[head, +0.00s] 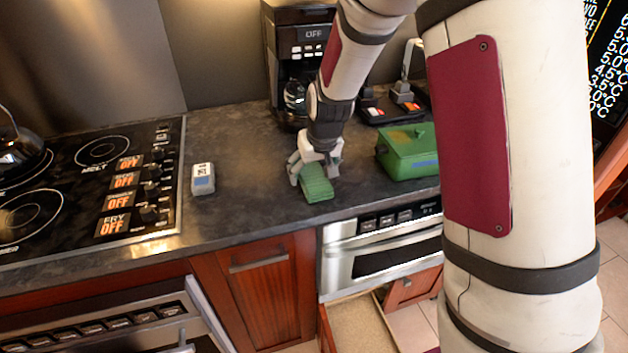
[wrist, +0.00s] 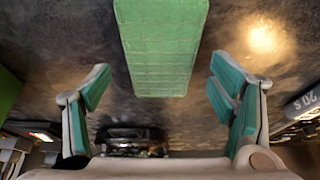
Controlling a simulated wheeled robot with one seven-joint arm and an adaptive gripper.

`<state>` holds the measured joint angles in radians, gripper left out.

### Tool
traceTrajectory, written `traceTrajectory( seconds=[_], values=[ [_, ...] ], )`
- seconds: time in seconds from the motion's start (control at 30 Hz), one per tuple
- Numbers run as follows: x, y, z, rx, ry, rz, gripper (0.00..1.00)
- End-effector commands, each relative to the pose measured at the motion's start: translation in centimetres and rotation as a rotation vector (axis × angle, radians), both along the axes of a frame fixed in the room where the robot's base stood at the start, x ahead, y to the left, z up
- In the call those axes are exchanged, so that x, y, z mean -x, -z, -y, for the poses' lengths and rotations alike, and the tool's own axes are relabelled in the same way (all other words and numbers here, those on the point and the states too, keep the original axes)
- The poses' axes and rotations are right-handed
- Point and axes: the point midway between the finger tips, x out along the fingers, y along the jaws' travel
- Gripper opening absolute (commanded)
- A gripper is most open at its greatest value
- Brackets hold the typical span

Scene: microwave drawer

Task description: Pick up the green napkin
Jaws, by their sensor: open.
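The green napkin (head: 316,183) is a small folded rectangle lying on the dark countertop. In the wrist view the napkin (wrist: 162,45) fills the upper middle, running off the top edge. My gripper (head: 315,172) is low over the counter at the napkin's back end. In the wrist view the fingers of my gripper (wrist: 160,90) are spread wide, one on each side of the napkin's line, with green pads facing inward. Nothing is held. Whether the fingers touch the counter cannot be told.
A green box (head: 408,152) stands close to the right of my gripper. A small grey-white box (head: 203,179) lies to the left, beside the stove (head: 90,185). A coffee maker (head: 297,60) stands behind. An open drawer (head: 362,325) is below.

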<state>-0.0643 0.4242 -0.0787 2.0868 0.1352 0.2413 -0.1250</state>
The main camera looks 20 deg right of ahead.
Motion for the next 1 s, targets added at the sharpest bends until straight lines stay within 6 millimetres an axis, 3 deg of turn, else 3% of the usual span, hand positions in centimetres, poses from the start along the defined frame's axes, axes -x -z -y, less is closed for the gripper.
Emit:
traceTrajectory(
  seconds=[0.2,1.0],
  values=[
    [-0.6,1.4,-0.1,-0.001,-0.001,0.001,0.78],
    [-0.6,1.9,-0.1,-0.001,-0.001,0.0,0.78]
  ],
)
